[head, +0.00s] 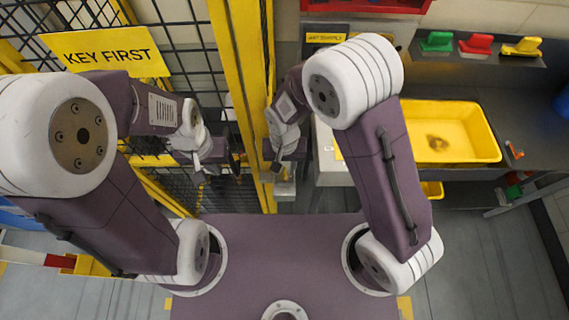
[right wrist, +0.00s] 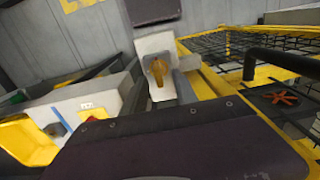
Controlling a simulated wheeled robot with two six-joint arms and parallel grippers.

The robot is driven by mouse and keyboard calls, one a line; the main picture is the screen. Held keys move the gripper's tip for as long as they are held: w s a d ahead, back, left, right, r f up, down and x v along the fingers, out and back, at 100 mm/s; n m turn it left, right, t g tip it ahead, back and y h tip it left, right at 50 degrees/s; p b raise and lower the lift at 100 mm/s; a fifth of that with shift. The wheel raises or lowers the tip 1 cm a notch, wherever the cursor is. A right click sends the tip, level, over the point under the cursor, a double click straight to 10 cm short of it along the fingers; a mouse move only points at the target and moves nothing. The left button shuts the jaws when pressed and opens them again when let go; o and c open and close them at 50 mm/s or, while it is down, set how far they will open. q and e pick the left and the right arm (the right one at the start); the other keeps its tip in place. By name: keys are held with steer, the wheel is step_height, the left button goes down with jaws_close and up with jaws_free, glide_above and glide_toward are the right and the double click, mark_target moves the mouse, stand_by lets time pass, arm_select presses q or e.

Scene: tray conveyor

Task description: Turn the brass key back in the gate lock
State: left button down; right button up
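The brass key (right wrist: 157,73) shows in the right wrist view, upright in front of a pale grey lock block (right wrist: 154,43). My right gripper (right wrist: 162,92) is at the key, with grey finger parts beside it. I cannot tell whether they touch the key. In the head view my right gripper (head: 277,166) is at the yellow gate post, and the key is hidden there. My left gripper (head: 199,168) is in front of the black mesh gate (head: 205,62), left of the post; its fingertips are too small to read.
A yellow "KEY FIRST" sign (head: 106,50) hangs on the mesh. A yellow post (head: 238,80) stands between my grippers. At right are a yellow tray (head: 480,125) and a shelf with green (head: 437,41), red (head: 476,44) and yellow (head: 522,46) pieces. The floor at lower right is clear.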

steer(key=shift+d+f, duration=0.25)
steer(key=shift+f, duration=0.25)
steer(key=shift+s+f, duration=0.15)
steer(key=shift+s, duration=0.05)
steer(key=shift+s+a, duration=0.1)
steer(key=shift+s, duration=0.15)
steer(key=shift+s+a, duration=0.1)
steer(key=shift+a, duration=0.15)
steer(key=c, duration=0.5)
steer(key=shift+w+d+f, duration=0.1)
steer(key=shift+w, duration=0.15)
jaws_close()
arm_select(q)
steer(key=shift+s+r, duration=0.3)
steer(key=shift+s, duration=0.15)
